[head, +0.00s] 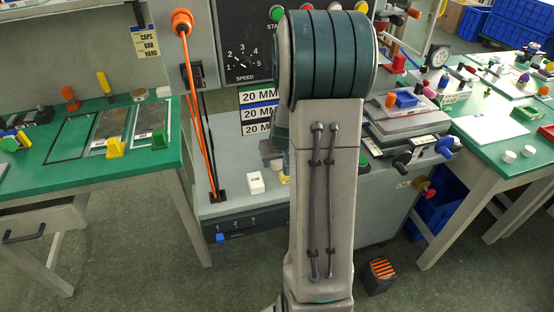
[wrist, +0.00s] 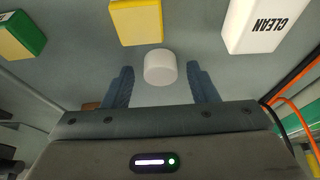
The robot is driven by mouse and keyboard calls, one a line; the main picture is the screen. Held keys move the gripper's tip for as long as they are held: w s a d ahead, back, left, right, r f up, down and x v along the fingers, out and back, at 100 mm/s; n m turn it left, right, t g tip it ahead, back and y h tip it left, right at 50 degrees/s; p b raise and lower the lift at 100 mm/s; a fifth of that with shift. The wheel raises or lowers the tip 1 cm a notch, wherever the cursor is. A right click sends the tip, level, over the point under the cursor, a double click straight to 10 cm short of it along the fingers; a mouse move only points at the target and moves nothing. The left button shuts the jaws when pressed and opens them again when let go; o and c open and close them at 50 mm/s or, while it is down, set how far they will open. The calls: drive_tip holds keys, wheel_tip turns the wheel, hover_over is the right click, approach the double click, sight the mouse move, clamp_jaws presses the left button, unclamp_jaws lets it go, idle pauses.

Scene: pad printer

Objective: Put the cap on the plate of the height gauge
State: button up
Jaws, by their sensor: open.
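A white round cap (wrist: 160,67) stands on a grey surface in the wrist view. My gripper (wrist: 162,78) is open, with one blue finger on each side of the cap and a gap on both sides; neither finger seems to touch it. In the head view my arm hides the gripper and this cap. A dark round dial (head: 438,56), which looks like the height gauge, stands at the back of the right-hand green table; its plate is too small to make out.
In the wrist view, a yellow block (wrist: 136,20), a green-yellow block (wrist: 20,36) and a white block marked CLEAN (wrist: 262,24) stand beyond the cap. An orange cable (wrist: 297,75) runs at the right. The right table (head: 480,135) is crowded, with two white discs near its front.

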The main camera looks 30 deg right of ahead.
drive_tip(key=shift+r, duration=0.5)
drive_tip(key=p+v, duration=0.2)
drive_tip(key=v, duration=0.9)
drive_tip(key=s+a+r+n, duration=0.1)
drive_tip(key=s+a, duration=0.2)
drive_tip(key=a, duration=0.3)
drive_tip(key=s+a+r+n+g+y, duration=0.1)
drive_tip(key=s+a+r, duration=0.1)
drive_tip(key=s+a, duration=0.2)
drive_tip(key=a, duration=0.3)
drive_tip(key=shift+s+a, duration=0.3)
drive_tip(key=shift+n+g, duration=0.6)
drive_tip(key=s+a, duration=0.4)
drive_tip(key=s, duration=0.1)
drive_tip(key=s+a, duration=0.1)
drive_tip(key=s, duration=0.2)
drive_tip(key=shift+s+a+r, duration=0.15)
drive_tip(key=shift+a+r, duration=0.05)
drive_tip(key=shift+a, duration=0.2)
drive_tip(key=c, duration=0.3)
drive_tip(key=shift+a, duration=0.1)
